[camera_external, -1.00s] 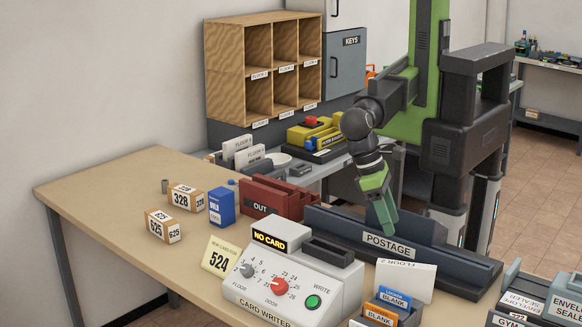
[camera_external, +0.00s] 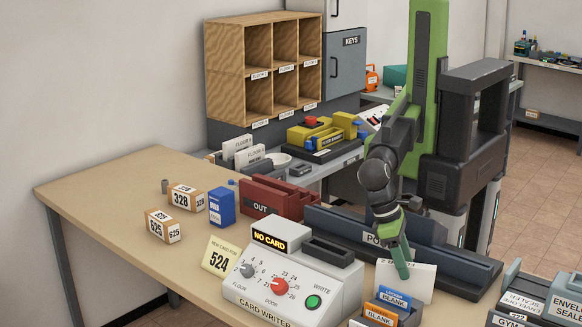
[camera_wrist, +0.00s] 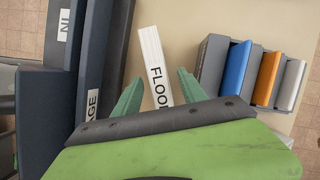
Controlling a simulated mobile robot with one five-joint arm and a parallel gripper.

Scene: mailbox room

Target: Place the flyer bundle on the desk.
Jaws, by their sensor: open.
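A white bundle of sheets (camera_external: 418,284) marked FLOOR stands upright on the desk (camera_external: 125,190); it looks like the flyer bundle. My gripper (camera_external: 403,268) is over the bundle's top, and its green fingers cover part of the label. In the wrist view, the bundle (camera_wrist: 150,48) shows between the two open fingers of my gripper (camera_wrist: 158,84), with a gap on each side. I cannot tell whether a finger touches it.
The dark POSTAGE holder (camera_external: 330,222) stands close behind the bundle. A rack with blue and orange BLANK cards (camera_external: 390,299) is in front, and the card writer (camera_external: 300,285) is to the left. The desk's left part has free room.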

